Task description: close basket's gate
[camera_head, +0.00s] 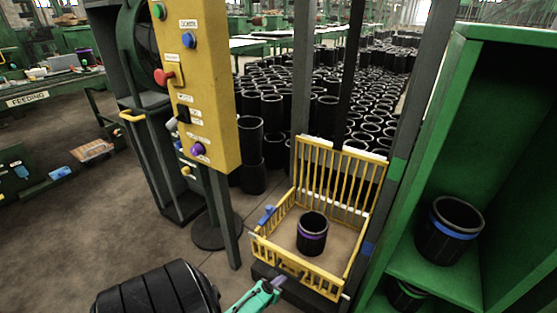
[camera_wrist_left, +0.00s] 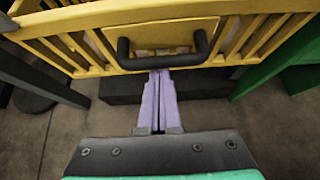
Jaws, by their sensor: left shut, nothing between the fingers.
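The yellow barred basket (camera_head: 258,247) stands at lower centre in the head view. It has a tall barred back panel (camera_head: 330,175) and a low front panel (camera_head: 318,281). In the left wrist view a yellow barred panel (camera_wrist_left: 230,20) carries a black U-shaped handle (camera_wrist_left: 165,62). My left gripper (camera_head: 278,284) is at the basket's front. Its lilac fingers (camera_wrist_left: 159,76) are together and empty, with their tips close under the handle; I cannot tell whether they touch it. Whether the front panel is latched does not show. My right gripper is in neither view.
A black sleeve with a purple band (camera_head: 312,234) stands inside the basket. A green shelf (camera_head: 455,285) with a blue-banded sleeve (camera_head: 450,230) is close at right. A yellow control panel (camera_head: 215,90) on posts stands at left. Many black sleeves crowd the floor behind.

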